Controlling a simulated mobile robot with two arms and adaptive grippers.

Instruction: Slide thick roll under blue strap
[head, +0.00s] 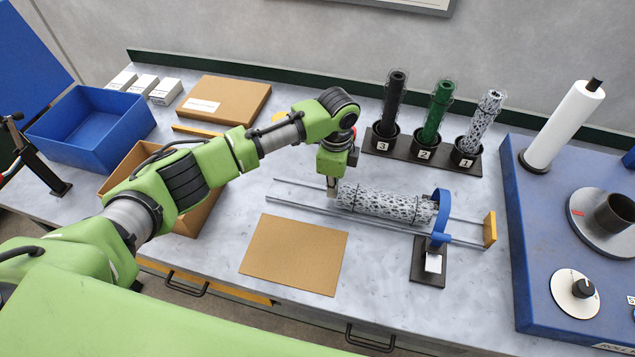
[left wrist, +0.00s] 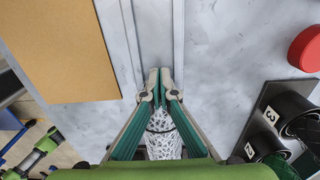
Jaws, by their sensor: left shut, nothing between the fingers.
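The thick roll (head: 380,203), wrapped in black-and-white mesh, lies lengthwise between two metal rails. Its right end reaches the arch of the blue strap (head: 441,212); I cannot tell how far it passes beneath. My left gripper (head: 332,190) points down at the roll's left end, with its fingers shut and empty. In the left wrist view, the closed fingertips (left wrist: 159,76) are over the bare surface between the rails, and the roll (left wrist: 164,140) shows behind them, partly hidden by the fingers. Whether they touch the roll is unclear. My right gripper is not in view.
A wooden end block (head: 489,229) closes the rails at right. A rack (head: 424,149) with three numbered cups of rolls stands behind. A brown sheet (head: 294,253) lies in front. A blue machine (head: 535,250) stands right; a blue bin (head: 91,124) stands left.

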